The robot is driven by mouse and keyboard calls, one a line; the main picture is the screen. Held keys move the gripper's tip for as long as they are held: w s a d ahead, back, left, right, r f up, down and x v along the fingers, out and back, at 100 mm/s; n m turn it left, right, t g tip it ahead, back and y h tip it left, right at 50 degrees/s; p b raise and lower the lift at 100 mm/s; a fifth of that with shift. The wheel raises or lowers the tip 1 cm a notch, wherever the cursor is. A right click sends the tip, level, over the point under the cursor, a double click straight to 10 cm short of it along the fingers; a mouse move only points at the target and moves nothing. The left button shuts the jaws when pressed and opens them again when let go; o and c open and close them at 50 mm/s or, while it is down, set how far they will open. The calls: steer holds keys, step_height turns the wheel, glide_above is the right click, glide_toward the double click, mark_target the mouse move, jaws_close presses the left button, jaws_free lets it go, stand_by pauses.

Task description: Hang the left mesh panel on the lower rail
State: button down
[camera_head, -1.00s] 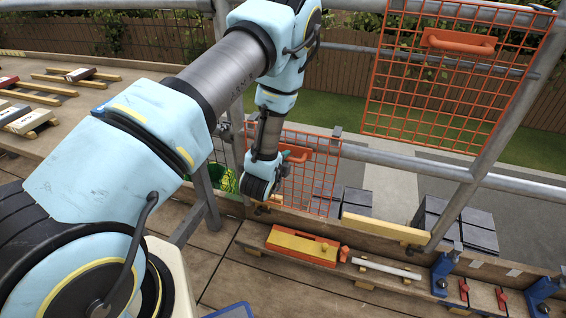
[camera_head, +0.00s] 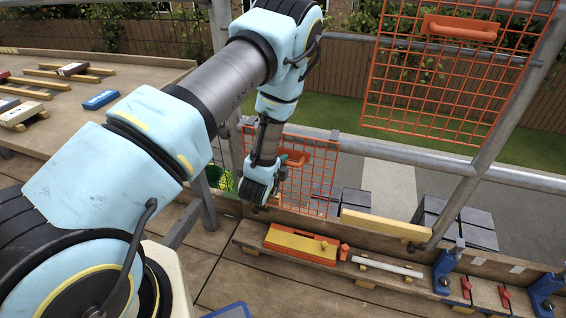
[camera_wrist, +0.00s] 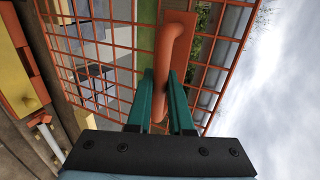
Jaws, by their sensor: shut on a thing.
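The left mesh panel (camera_head: 318,180) is an orange wire grid with an orange handle (camera_wrist: 172,62). It stands upright at the lower rail (camera_head: 395,157), its top edge close to rail height. I cannot tell whether its top is hooked on the rail or just beside it. My gripper (camera_head: 283,160) is at the panel's handle, partly hidden by my wrist in the head view. In the wrist view, my green fingers (camera_wrist: 162,100) are shut on the handle, one on each side, with the mesh behind them.
Another orange mesh panel (camera_head: 428,95) hangs higher at the right. A yellow board (camera_head: 385,224) lies along the edge. A plank below holds an orange and yellow block (camera_head: 302,244), a white bar (camera_head: 388,266) and blue clamps (camera_head: 446,270). Grey blocks (camera_head: 470,228) stand beyond.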

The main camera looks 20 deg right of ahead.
steer(key=c, duration=0.7)
jaws_free()
steer(key=shift+c, duration=0.2)
